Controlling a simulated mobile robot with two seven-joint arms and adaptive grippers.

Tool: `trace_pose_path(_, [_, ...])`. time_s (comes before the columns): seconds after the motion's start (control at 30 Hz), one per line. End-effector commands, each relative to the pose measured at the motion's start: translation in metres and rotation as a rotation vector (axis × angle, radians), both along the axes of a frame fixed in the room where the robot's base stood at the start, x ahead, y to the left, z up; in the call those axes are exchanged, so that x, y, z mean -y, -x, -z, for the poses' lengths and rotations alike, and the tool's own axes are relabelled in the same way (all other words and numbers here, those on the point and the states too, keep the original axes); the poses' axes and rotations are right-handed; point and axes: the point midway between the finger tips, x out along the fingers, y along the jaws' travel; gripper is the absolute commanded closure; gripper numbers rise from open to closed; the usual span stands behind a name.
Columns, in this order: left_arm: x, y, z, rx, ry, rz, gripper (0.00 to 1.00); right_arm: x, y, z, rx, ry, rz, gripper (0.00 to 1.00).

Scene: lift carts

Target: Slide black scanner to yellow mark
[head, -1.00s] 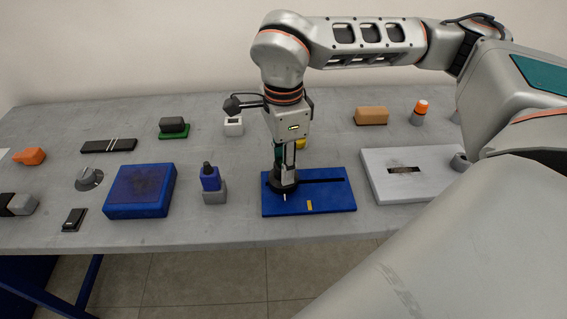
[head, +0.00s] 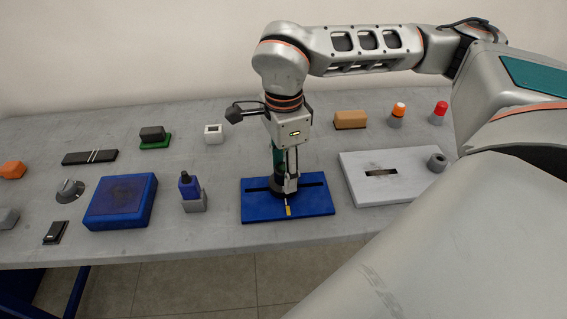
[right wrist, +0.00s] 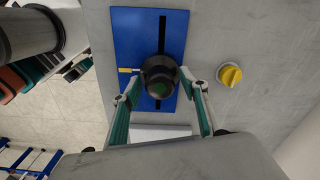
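The black scanner (head: 279,190) sits in the dark slot of a blue board (head: 316,206). It also shows as a round black knob with a green top in the right wrist view (right wrist: 160,75). The yellow mark (head: 288,211) is on the board's front side. The scanner's small white pointer lines up with the mark, in the right wrist view too (right wrist: 124,70). My right gripper (head: 286,180) comes down from above with its fingers on both sides of the scanner, shut on it. The fingers hide part of the scanner. My left gripper is not in view.
A blue box (head: 121,202) is farther left. A yellow knob (right wrist: 230,75) is behind the board. The table front is clear.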

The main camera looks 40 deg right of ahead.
Motion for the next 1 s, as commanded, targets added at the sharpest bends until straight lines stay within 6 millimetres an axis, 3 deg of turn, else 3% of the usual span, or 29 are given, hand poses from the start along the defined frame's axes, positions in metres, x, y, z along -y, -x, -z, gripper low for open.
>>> trace_pose_path(0.3, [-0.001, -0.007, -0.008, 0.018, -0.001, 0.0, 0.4, 0.0, 0.0, -0.001, 0.0, 0.0, 0.0, 0.55])
trace_pose_path(0.47, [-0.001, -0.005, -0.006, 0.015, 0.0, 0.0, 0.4, 0.0, -0.001, -0.013, 0.003, 0.0, 0.0, 0.55])
trace_pose_path(0.8, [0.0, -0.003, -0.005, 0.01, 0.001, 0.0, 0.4, 0.0, -0.002, -0.08, 0.005, 0.0, 0.001, 0.55])
trace_pose_path(1.0, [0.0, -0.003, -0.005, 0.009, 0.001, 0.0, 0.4, 0.0, -0.001, -0.109, 0.003, 0.0, 0.0, 0.55])
